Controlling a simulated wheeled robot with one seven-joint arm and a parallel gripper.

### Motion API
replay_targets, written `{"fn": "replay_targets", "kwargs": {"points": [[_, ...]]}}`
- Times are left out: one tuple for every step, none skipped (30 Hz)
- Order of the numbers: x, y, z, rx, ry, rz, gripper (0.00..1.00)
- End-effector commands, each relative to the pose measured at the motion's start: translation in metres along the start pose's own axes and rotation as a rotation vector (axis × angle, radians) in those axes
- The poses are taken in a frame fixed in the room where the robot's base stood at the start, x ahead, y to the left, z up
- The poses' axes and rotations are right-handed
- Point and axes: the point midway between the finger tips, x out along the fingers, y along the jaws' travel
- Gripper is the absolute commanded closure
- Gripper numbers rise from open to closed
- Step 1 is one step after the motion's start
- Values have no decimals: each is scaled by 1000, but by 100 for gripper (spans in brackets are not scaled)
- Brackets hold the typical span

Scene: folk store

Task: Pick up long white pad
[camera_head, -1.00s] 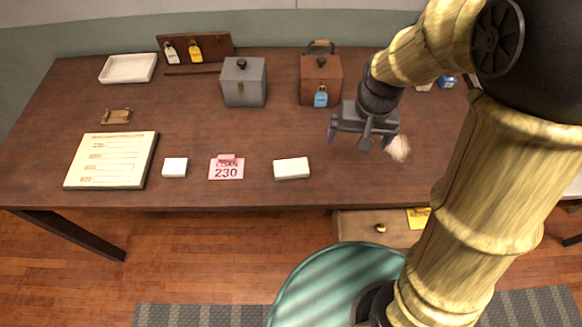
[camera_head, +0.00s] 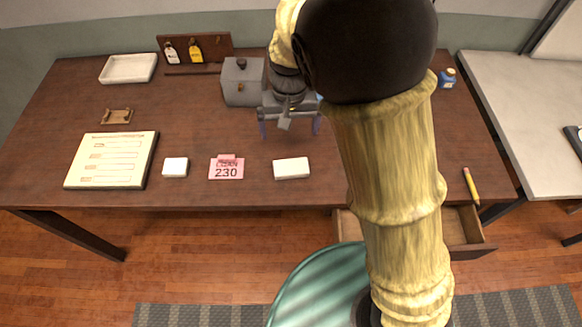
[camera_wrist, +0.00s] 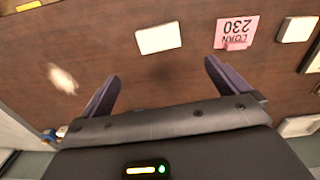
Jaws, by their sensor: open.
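The long white pad (camera_head: 291,168) lies flat near the table's front edge, right of the pink 230 card. It also shows in the wrist view (camera_wrist: 158,38), ahead of and between the fingertips. My gripper (camera_head: 290,128) is open and empty above the table, behind the pad and apart from it. Its two purple fingers (camera_wrist: 162,72) are spread wide in the wrist view. A smaller, squarer white pad (camera_head: 175,167) lies farther left; it appears at the upper right in the wrist view (camera_wrist: 298,29).
The pink card (camera_head: 227,170) lies between the two pads. A grey box (camera_head: 243,84) stands behind my gripper. A printed board (camera_head: 112,160) lies at left. A pencil (camera_head: 471,186) lies at right, above an open drawer (camera_head: 464,232).

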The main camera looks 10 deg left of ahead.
Motion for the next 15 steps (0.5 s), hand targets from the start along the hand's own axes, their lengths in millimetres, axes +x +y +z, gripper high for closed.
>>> {"fn": "replay_targets", "kwargs": {"points": [[8, 1, 1, 0, -4, 3, 0], [12, 1, 1, 1, -5, 3, 0], [19, 1, 1, 2, -4, 3, 0], [24, 1, 1, 1, -6, 4, 0], [30, 1, 1, 1, -5, 3, 0], [37, 1, 1, 2, -6, 3, 0], [42, 1, 1, 1, -5, 4, 0], [47, 1, 1, 1, -5, 3, 0], [54, 1, 1, 1, -4, 3, 0], [60, 1, 1, 1, -5, 3, 0], [65, 1, 1, 1, -4, 3, 0], [72, 1, 1, 2, -5, 3, 0], [77, 1, 1, 2, -4, 3, 0], [83, 2, 1, 3, -4, 3, 0], [90, 2, 1, 2, -4, 3, 0]]}}
